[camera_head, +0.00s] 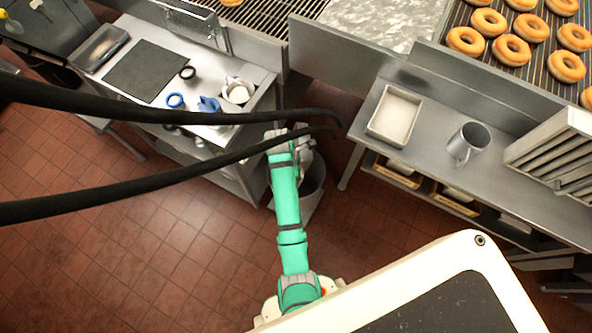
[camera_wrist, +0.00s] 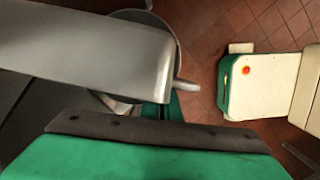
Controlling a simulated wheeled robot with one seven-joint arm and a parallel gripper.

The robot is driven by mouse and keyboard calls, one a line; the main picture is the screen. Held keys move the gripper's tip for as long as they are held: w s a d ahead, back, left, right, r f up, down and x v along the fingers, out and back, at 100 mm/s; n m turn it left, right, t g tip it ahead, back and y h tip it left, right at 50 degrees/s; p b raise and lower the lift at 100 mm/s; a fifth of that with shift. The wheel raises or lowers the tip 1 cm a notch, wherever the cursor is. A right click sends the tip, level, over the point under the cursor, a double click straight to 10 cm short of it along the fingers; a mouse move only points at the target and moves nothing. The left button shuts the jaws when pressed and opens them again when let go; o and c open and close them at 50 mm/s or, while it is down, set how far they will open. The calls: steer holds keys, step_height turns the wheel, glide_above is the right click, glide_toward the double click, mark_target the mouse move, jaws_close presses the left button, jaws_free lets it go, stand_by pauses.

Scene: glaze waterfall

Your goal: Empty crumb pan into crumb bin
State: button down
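A grey round bin (camera_head: 312,192), which looks like the crumb bin, stands on the floor between the two counters, partly hidden by my arm. Its rim also shows in the wrist view (camera_wrist: 172,32). A shallow rectangular pan (camera_head: 396,115) with a pale inside lies on the right counter; I cannot tell for sure that it is the crumb pan. My gripper (camera_head: 300,137) is above and behind the bin, left of that pan and apart from it. Dark cables partly cover it. A large grey metal part fills the wrist view's upper left; whether the gripper is open or holds something is unclear.
A metal pitcher (camera_head: 467,143) stands right of the pan on the right counter (camera_head: 435,110). The left counter (camera_head: 142,108) holds a dark mat, blue items and a small bowl (camera_head: 237,92). Doughnuts lie on racks behind. Red tiled floor (camera_head: 130,230) is open at left.

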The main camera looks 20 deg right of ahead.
steer(key=h, duration=0.1)
steer(key=g+h, duration=0.1)
steer(key=h, duration=0.1)
steer(key=shift+f+h, duration=0.3)
steer(key=shift+f, duration=0.05)
steer(key=shift+d+f+g+h, duration=0.15)
steer(key=shift+g+h, duration=0.15)
steer(key=shift+h, duration=0.5)
steer(key=shift+d+f+g+h, duration=0.15)
steer(key=shift+g+h, duration=0.15)
steer(key=shift+h, duration=0.5)
steer(key=shift+a, duration=0.1)
steer(key=shift+s, duration=0.1)
